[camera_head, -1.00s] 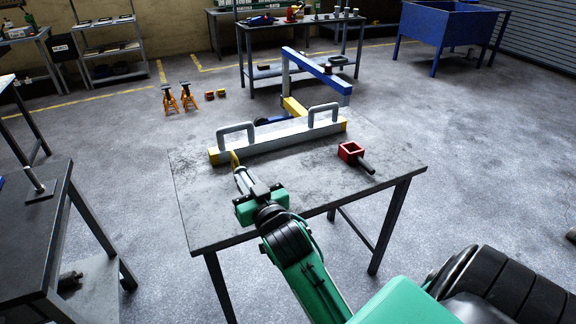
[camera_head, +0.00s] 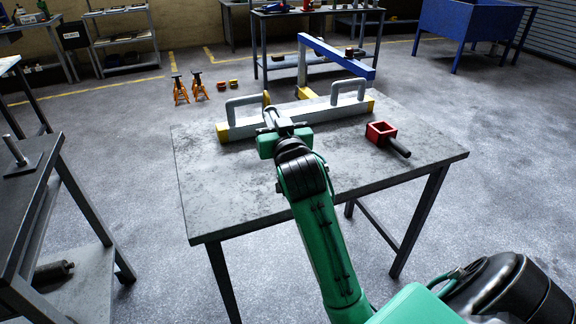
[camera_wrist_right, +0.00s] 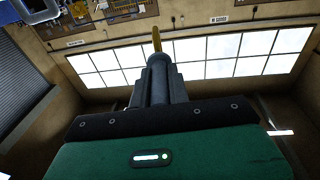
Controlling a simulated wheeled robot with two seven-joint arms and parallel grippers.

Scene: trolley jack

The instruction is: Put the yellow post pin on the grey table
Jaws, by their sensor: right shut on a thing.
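My right gripper (camera_head: 268,122) is shut on the yellow post pin (camera_head: 266,98), whose yellow end sticks up past the fingertips. In the right wrist view the same pin (camera_wrist_right: 156,40) stands beyond the closed fingers (camera_wrist_right: 157,80). In the head view, the gripper overlaps the middle of the grey beam on the grey table (camera_head: 225,190); its exact height above the table is hard to tell. The lower part of the pin is hidden in the fingers. My left gripper is out of view.
The grey beam (camera_head: 330,117) with yellow ends and two handles lies along the table's back. A red square collar with a dark handle (camera_head: 380,132) lies at the right. The table's front left is bare. A blue crane-like arm (camera_head: 335,55) rises behind.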

